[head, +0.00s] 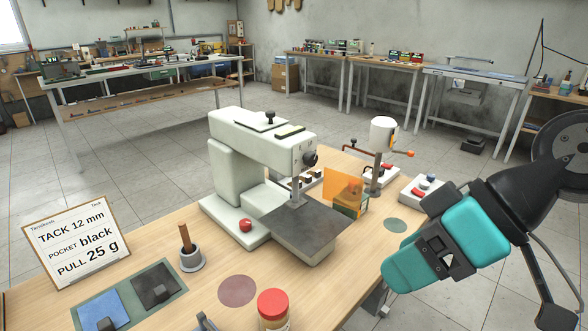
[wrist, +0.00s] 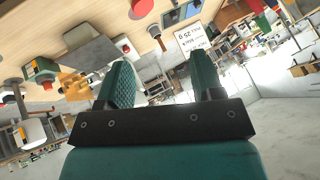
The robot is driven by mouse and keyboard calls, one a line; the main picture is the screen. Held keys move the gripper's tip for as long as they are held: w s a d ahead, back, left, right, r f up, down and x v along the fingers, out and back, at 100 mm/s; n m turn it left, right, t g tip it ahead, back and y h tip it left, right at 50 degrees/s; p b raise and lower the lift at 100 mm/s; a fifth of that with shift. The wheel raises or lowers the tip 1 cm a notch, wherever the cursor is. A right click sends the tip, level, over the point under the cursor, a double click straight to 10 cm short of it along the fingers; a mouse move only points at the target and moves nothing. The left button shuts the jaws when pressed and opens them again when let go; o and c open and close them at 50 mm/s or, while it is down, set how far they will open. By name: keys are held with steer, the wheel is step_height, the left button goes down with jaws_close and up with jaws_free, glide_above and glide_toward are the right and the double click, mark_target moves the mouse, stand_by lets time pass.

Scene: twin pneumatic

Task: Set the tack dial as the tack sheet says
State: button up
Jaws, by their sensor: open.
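The tack sheet (head: 78,243) stands tilted at the left of the table and reads "TACK 12 mm", "POCKET black", "PULL 25 g"; it also shows inverted in the wrist view (wrist: 192,38). The pale green tacking machine (head: 232,160) stands mid-table. A black dial knob (head: 311,158) sits on the front end of its upper arm, with small marks beside it too small to read; I cannot tell its setting. My gripper (wrist: 165,76) is open and empty, its two teal fingers apart. In the head view it is right of the table, well clear of the dial.
An orange guard (head: 343,188) stands right of the machine, near a post with a white cone (head: 382,131). A red-lidded jar (head: 273,308), a grey cup (head: 192,261), blue (head: 100,305) and black (head: 157,285) pockets occupy the front. Open air lies between gripper and machine.

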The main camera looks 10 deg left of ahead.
steer(key=w+a+f+n+t+y+b, duration=0.25)
steer(key=w+f+y, duration=0.2)
steer(key=w, duration=0.45)
steer(key=m+t+y+b, duration=0.2)
steer(key=m+t+b, duration=0.1)
steer(key=t, duration=0.5)
glide_toward(314, 161)
steer(key=p+x, duration=0.7)
steer(key=x, duration=0.1)
steer(key=shift+a+r, duration=0.15)
steer(key=shift+a, duration=0.05)
steer(key=shift+w+a, duration=0.4)
steer(key=shift+a, duration=0.05)
steer(key=c, duration=0.9)
